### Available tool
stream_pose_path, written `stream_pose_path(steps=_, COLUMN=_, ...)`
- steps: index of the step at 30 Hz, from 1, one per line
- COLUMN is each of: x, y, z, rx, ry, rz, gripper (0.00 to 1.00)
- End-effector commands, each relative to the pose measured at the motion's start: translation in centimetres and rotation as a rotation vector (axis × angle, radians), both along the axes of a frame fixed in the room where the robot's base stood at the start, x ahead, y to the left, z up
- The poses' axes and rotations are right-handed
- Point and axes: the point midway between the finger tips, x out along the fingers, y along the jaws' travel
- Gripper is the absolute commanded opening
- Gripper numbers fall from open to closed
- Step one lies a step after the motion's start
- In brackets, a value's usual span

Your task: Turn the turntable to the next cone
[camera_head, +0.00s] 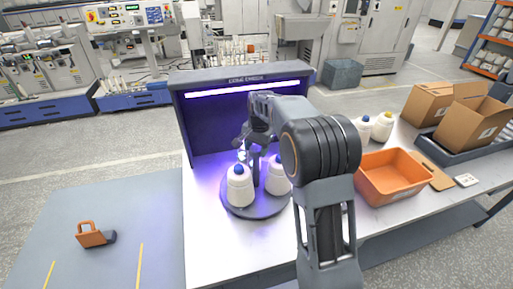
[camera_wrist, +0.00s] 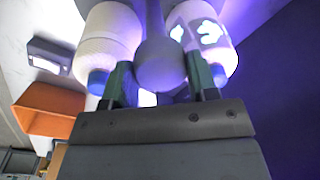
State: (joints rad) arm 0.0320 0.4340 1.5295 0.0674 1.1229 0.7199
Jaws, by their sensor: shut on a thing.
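The turntable (camera_head: 240,211) is a dark round plate on the white table, in front of a dark hood lit violet. Two white cones with blue tips stand on it, a left cone (camera_head: 240,192) and a right cone (camera_head: 277,183). In the wrist view, one cone is plain (camera_wrist: 108,38) and the other (camera_wrist: 208,28) carries bright glowing patches. A grey post with a round knob (camera_wrist: 163,66) rises between them. My gripper (camera_head: 257,157) is over the middle of the turntable; in the wrist view its fingers (camera_wrist: 160,82) are shut on the knob. My arm hides part of the turntable's right side.
The hood (camera_head: 190,127) walls the back and left of the turntable. Cardboard boxes (camera_head: 478,122) are farther right. An orange-handled object (camera_head: 91,236) lies on the blue-grey area at left.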

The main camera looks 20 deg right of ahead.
Motion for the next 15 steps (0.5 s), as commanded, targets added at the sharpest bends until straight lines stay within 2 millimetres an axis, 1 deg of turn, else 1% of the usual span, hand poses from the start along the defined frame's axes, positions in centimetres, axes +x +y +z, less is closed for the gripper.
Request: stream_pose_path(steps=15, x=0.11, y=-0.01, z=0.12, rx=0.001, ry=-0.002, rz=0.252, gripper=0.11)
